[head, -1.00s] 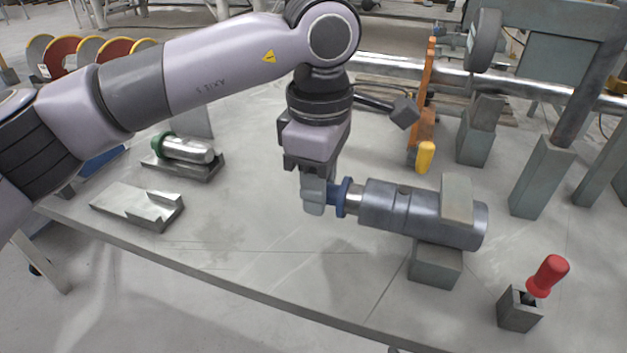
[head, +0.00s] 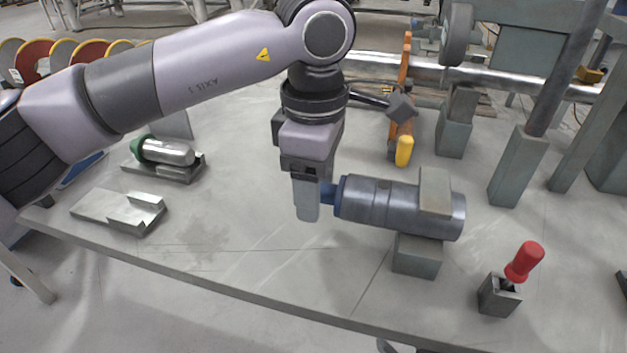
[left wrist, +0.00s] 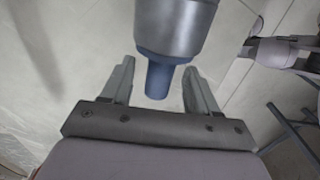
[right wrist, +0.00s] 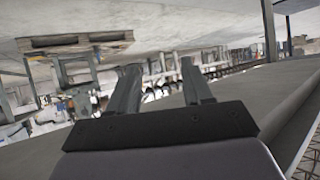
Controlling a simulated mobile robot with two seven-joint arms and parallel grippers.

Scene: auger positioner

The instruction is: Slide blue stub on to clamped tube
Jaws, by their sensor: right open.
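The clamped tube (head: 378,205) is a thick grey metal cylinder, held level between an upper and a lower grey block (head: 417,255). The blue stub (head: 329,195) sits on the tube's left end, its collar against the thick body; no bare silver neck shows between. In the left wrist view the stub (left wrist: 157,82) points out from the tube (left wrist: 175,25) between my finger pads. My left gripper (head: 306,208) is around the stub, with gaps on both sides of it in the left wrist view. My right gripper (right wrist: 160,66) is open and empty, away from the tube.
A red-handled tool (head: 524,262) stands in a small block at the front right. A yellow-handled orange clamp (head: 403,150) is behind the tube. A silver cylinder with a green end (head: 168,152) and a metal fixture (head: 120,208) lie at left. The front middle table is clear.

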